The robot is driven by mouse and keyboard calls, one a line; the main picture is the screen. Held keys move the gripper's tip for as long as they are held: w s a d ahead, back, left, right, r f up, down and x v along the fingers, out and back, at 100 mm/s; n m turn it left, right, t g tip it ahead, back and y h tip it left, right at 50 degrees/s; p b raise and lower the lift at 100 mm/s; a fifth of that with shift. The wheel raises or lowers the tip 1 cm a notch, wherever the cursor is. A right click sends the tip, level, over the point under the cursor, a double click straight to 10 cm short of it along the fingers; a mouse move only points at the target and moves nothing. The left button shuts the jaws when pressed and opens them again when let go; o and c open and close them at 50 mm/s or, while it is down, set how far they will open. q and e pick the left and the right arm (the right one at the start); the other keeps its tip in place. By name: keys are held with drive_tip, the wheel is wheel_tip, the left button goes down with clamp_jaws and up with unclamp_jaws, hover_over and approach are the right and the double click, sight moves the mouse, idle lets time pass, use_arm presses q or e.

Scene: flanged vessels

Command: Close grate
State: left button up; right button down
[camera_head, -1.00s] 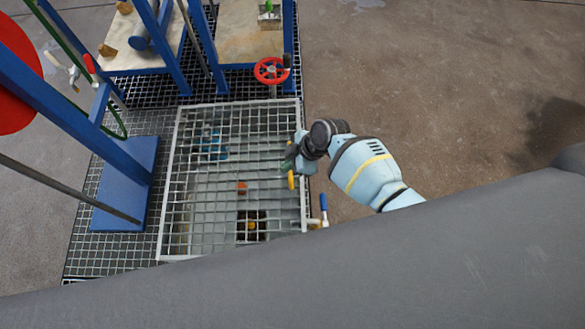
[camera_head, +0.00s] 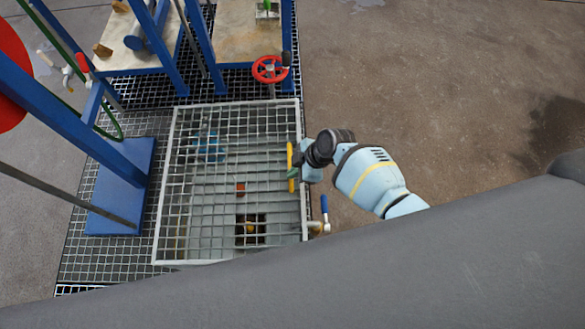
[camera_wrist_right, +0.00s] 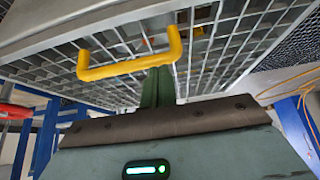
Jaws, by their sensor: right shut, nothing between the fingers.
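The grate (camera_head: 226,106), a pale metal grid in a square frame, spans the pit in the head view; I cannot tell from there how far it is raised. Its yellow handle (camera_head: 290,168) is on the right side. In the wrist view the grid (camera_wrist_right: 215,62) slants above my fingers, with the yellow handle (camera_wrist_right: 125,67) across it. My right gripper (camera_head: 298,172) is shut and empty, its green fingertips (camera_wrist_right: 160,75) right by the handle's bar; I cannot tell whether they touch. My left gripper is not in view.
A red handwheel (camera_head: 270,69) stands beyond the grate's far edge. A blue-handled valve (camera_head: 324,208) is near its right front corner. Blue posts (camera_head: 85,117) and a blue base plate (camera_head: 122,190) stand at the left. The concrete floor at the right is clear.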

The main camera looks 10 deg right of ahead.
drive_tip(key=shift+s+d+f+b, duration=0.15)
drive_tip(key=shift+f+b, duration=0.15)
drive_tip(key=shift+f, duration=0.3)
drive_tip(key=shift+s+d+f+b, duration=0.15)
drive_tip(key=shift+f+b, duration=0.15)
drive_tip(key=shift+f, duration=0.3)
drive_tip(key=shift+s+f, duration=0.15)
drive_tip(key=shift+d+r, duration=0.15)
drive_tip(key=shift+r, duration=0.1)
drive_tip(key=p+v, duration=0.3)
drive_tip(key=v, duration=0.5)
drive_tip(key=shift+w+r, duration=0.25)
drive_tip(key=shift+w, duration=0.25)
